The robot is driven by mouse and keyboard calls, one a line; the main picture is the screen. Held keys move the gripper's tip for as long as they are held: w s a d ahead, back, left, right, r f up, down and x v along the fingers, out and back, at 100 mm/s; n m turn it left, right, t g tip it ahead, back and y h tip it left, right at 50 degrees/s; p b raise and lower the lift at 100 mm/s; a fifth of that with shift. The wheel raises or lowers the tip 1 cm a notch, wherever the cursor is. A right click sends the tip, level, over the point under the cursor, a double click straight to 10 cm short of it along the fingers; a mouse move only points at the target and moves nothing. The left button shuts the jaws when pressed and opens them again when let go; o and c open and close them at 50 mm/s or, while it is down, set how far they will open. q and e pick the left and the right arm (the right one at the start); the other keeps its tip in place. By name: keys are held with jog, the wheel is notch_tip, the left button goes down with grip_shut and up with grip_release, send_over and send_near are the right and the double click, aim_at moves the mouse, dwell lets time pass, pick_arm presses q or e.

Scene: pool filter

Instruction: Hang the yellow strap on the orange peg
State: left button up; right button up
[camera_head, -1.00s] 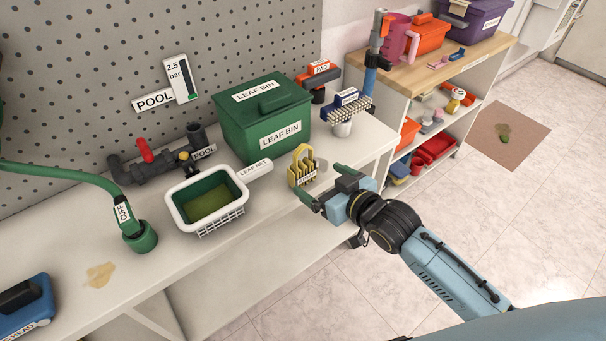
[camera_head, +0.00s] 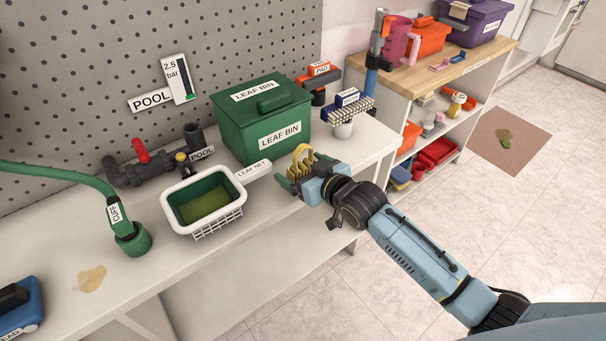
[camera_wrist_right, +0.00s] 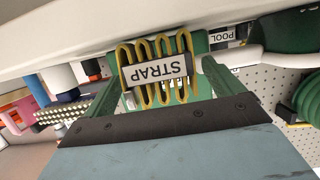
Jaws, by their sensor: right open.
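The yellow strap (camera_head: 300,156) stands as a looped bundle near the front edge of the white bench, in front of the green leaf bin. In the right wrist view the strap (camera_wrist_right: 156,92) shows several yellow folds and a white STRAP label. My right gripper (camera_head: 303,176) is at the strap and hides its lower part in the head view. In the wrist view my right gripper (camera_wrist_right: 160,64) is open, with one green finger on each side of the strap. I cannot make out an orange peg for certain. My left gripper is not in view.
The green leaf bin (camera_head: 262,118) stands behind the strap. An orange item labelled PAD (camera_head: 320,71) and a brush (camera_head: 348,108) are at the right end. The white leaf net basket (camera_head: 176,222) is left of the strap. A wooden-topped shelf (camera_head: 452,72) stands beyond the bench.

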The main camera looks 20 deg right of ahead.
jog(key=c, duration=1.1)
jog(key=shift+r, duration=0.1)
